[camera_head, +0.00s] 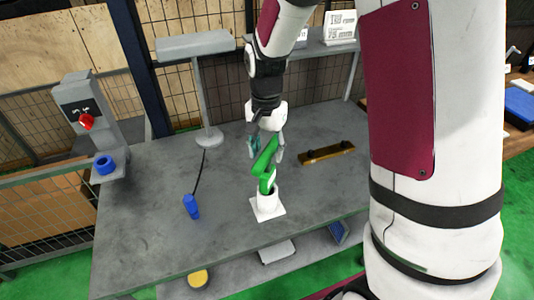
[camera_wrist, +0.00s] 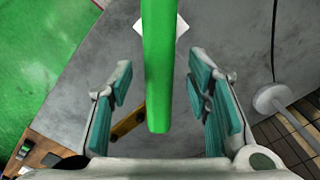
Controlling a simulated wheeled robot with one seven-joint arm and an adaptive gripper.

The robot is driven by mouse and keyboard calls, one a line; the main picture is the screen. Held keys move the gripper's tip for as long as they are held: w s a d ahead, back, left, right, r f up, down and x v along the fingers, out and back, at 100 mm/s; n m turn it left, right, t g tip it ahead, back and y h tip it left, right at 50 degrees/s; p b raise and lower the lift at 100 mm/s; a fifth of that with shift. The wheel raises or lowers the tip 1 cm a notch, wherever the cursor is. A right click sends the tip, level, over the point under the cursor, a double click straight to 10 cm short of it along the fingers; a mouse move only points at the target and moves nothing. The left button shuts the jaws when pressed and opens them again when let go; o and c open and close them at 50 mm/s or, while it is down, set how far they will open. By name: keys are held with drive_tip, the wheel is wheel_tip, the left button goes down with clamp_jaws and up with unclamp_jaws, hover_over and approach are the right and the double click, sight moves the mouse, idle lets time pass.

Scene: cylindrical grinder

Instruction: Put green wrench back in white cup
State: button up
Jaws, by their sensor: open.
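The green wrench (camera_head: 265,165) stands in the white cup (camera_head: 268,198), its lower end inside the cup and its upper part tilted out. The cup is on a white square base (camera_head: 267,209) on the grey table. My gripper (camera_head: 267,148) is open around the wrench's upper part. In the wrist view the green wrench (camera_wrist: 158,70) runs between the two teal-padded fingers of my gripper (camera_wrist: 165,95), with gaps on both sides.
A blue object (camera_head: 191,206) with a cable lies on the table left of the cup. A brown bar (camera_head: 327,153) lies to the right. A grey stand (camera_head: 208,135) rises at the back. The table's front left is clear.

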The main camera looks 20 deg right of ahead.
wheel_tip(320, 180, up, 10)
idle(0.4)
drive_tip(key=shift+r, duration=0.1)
drive_tip(key=s+r+n+t+b, duration=0.1)
drive_tip(key=s+r+n+t, duration=0.2)
drive_tip(key=s, duration=0.6)
drive_tip(key=s+r+n+t+b, duration=0.1)
drive_tip(key=s+r+n+t, duration=0.1)
drive_tip(key=s+r+n, duration=0.3)
drive_tip(key=shift+s+r+n+t, duration=0.2)
drive_tip(key=shift+s+n+t, duration=0.25)
drive_tip(key=shift+s, duration=1.6)
